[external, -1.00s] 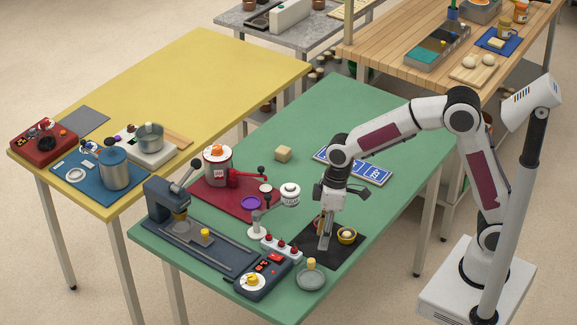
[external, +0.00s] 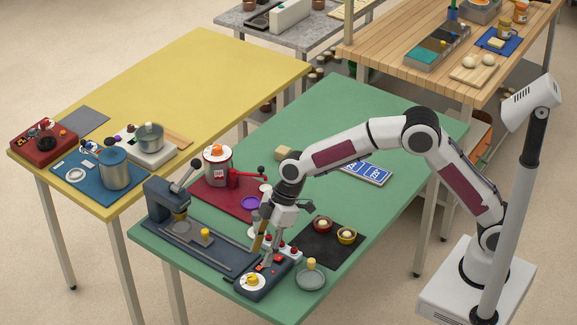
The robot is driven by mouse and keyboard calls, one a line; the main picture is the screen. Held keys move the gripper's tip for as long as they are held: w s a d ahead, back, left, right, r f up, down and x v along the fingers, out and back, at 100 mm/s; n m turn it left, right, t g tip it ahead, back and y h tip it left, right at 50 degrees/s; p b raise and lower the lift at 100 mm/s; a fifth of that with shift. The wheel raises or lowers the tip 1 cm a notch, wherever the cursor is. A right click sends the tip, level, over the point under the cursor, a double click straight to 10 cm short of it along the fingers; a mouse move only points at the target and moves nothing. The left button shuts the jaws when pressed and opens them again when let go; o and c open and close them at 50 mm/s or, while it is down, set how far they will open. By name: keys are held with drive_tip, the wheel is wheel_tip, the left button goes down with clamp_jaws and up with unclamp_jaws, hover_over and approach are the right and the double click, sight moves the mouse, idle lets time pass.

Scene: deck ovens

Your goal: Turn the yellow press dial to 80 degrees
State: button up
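The yellow press dial (external: 252,281) is a yellow knob on a round white plate. It sits at the front-left end of a dark control box (external: 272,288) on the green table. My gripper (external: 264,254) points down over the far end of this box, close to its red displays and a white block with red knobs. Its fingertips are to the right of and behind the dial, apart from it. The fingers look small and partly overlap the box, so their opening is unclear. I see nothing held.
The dark press (external: 166,203) with its lever stands left of the box on a long base. A grey round dish (external: 311,279) with a yellow knob is on the right. A black mat (external: 322,252) holds two small bowls. The back of the green table is mostly clear.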

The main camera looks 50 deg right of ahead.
sight(253, 276)
drive_tip(key=shift+n, duration=0.4)
drive_tip(key=shift+f, duration=0.15)
drive_tip(key=shift+x, duration=3.75)
drive_tip(key=shift+w+a, duration=0.1)
drive_tip(key=c, duration=1.1)
